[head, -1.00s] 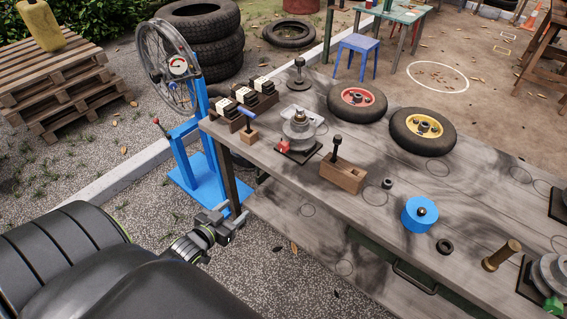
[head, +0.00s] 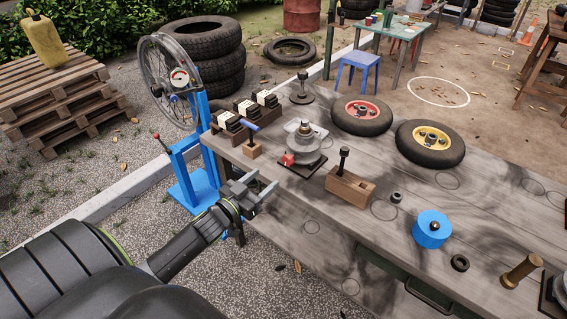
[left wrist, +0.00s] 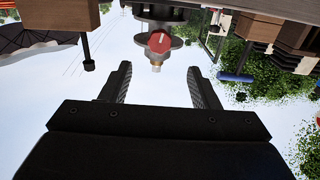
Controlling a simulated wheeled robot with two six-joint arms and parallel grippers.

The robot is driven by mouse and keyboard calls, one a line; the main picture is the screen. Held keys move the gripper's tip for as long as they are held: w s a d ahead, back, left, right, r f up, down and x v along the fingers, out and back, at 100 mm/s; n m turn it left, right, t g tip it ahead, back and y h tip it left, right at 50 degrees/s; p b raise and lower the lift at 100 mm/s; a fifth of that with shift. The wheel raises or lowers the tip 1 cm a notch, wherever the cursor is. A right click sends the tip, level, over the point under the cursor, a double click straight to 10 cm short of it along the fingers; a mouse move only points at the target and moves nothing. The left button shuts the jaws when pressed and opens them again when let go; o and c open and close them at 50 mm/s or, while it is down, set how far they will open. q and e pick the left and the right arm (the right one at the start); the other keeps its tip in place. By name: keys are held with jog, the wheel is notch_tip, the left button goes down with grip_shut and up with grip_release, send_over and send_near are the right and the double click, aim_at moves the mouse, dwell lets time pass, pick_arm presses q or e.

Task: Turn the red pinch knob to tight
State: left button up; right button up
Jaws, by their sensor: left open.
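The red pinch knob (head: 287,159) sits low on the front of a grey round metal fixture (head: 304,147) on a dark base plate on the workbench. In the left wrist view the red knob (left wrist: 159,42) shows upside down, beyond and between my fingers, with a pale line on its face. My left gripper (head: 269,189) is open and empty. It is at the bench's near left edge, in front of the knob and apart from it. Its two fingers also show in the left wrist view (left wrist: 158,85). My right gripper is not in view.
A wooden block with a black knob (head: 350,185) stands right of the fixture. A blue cylinder (head: 431,231) and two wheels lie farther right. A blue wheel stand (head: 187,165) is beside the bench.

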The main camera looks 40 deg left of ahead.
aim_at(286, 161)
pick_arm(q)
jog(key=w, duration=0.2)
jog(key=w+p, duration=0.1)
jog(key=w, duration=0.2)
jog(key=w+p, duration=0.1)
jog(key=w, duration=0.2)
jog(key=shift+w+d, duration=0.2)
jog(key=shift+d, duration=0.15)
jog(key=shift+w+f, duration=0.1)
jog(key=shift+w, duration=0.55)
jog(key=c, duration=1)
